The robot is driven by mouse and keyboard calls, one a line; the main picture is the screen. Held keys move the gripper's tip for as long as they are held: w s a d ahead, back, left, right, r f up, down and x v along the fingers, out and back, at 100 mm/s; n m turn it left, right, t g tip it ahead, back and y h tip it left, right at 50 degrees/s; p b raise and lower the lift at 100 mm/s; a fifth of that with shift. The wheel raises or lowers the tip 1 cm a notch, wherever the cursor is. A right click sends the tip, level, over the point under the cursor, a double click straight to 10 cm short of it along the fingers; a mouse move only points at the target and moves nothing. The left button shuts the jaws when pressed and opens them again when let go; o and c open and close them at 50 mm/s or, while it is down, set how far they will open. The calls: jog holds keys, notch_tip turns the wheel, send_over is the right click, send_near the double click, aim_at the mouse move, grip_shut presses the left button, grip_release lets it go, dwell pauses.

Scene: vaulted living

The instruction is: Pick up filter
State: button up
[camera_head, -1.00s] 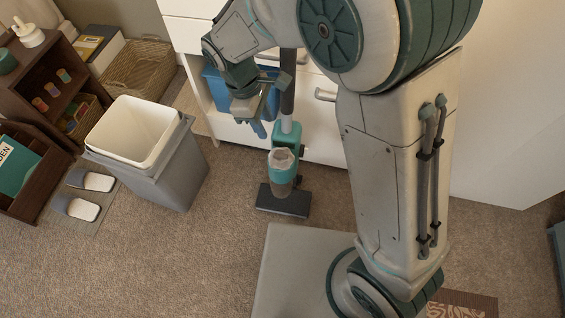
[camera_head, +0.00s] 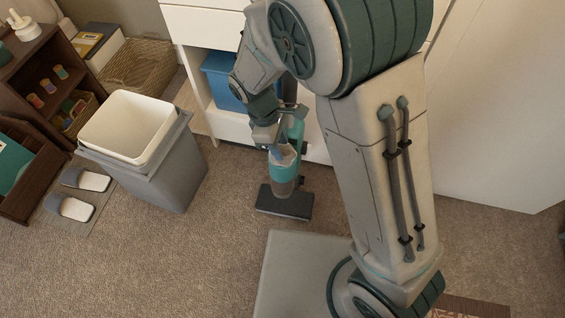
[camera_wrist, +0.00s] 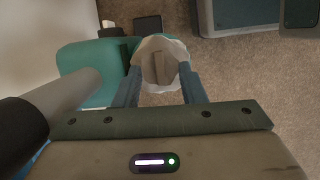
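The filter is a pale, whitish cup-like piece with a raised grey-brown ridge across its middle (camera_wrist: 160,62). It sits in the top of the teal upright vacuum cleaner (camera_head: 284,178), where its pale top (camera_head: 286,158) shows partly behind my gripper. My gripper (camera_head: 277,153) points down at it. In the wrist view the two blue fingers of my gripper (camera_wrist: 160,82) are apart, one on each side of the filter's ridge, with gaps to the ridge. Whether the fingertips touch the filter's rim cannot be told.
The vacuum's dark floor head (camera_head: 285,203) rests on the carpet. A white cabinet (camera_head: 205,30) holding a blue bin (camera_head: 224,82) stands close behind. A grey trash can (camera_head: 165,165) and slippers (camera_head: 72,208) are at left.

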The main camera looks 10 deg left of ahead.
jog(key=shift+x, duration=0.8)
jog(key=shift+c, duration=0.4)
grip_shut()
jog(key=shift+r, duration=0.1)
